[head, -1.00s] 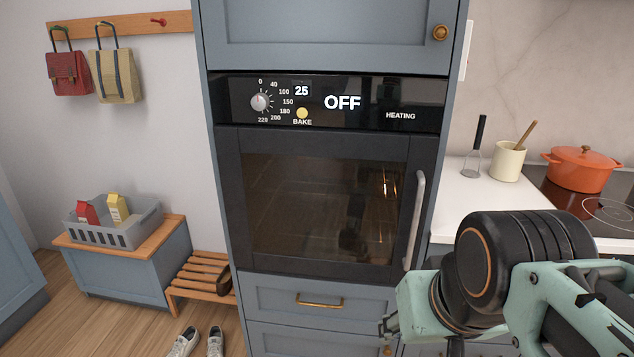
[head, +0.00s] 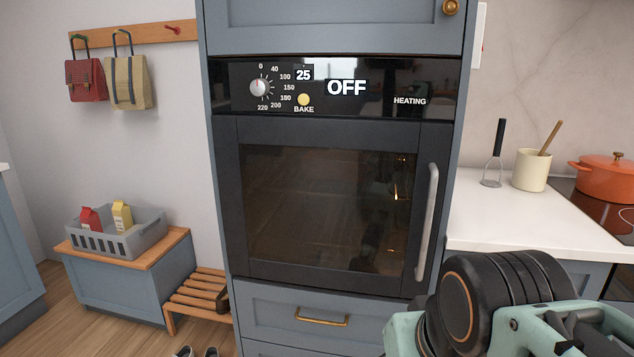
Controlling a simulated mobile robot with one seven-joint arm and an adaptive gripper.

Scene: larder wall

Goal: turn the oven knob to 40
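The oven knob (head: 260,87) is a small round silver dial at the left of the black control panel (head: 385,100). Numbers from 0 through 40 up to 220 ring it, and its red mark points up, near the 0. The display (head: 303,74) reads 25, and large letters beside it read OFF. A yellow BAKE button (head: 304,99) sits below the display. The oven door (head: 325,210) is shut. My arm shows at the lower right, well away from the knob, but my gripper's fingers are not in view.
The oven door handle (head: 427,222) sticks out on the right side. A low bench (head: 130,285) with a grey crate (head: 118,240) stands at the left.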

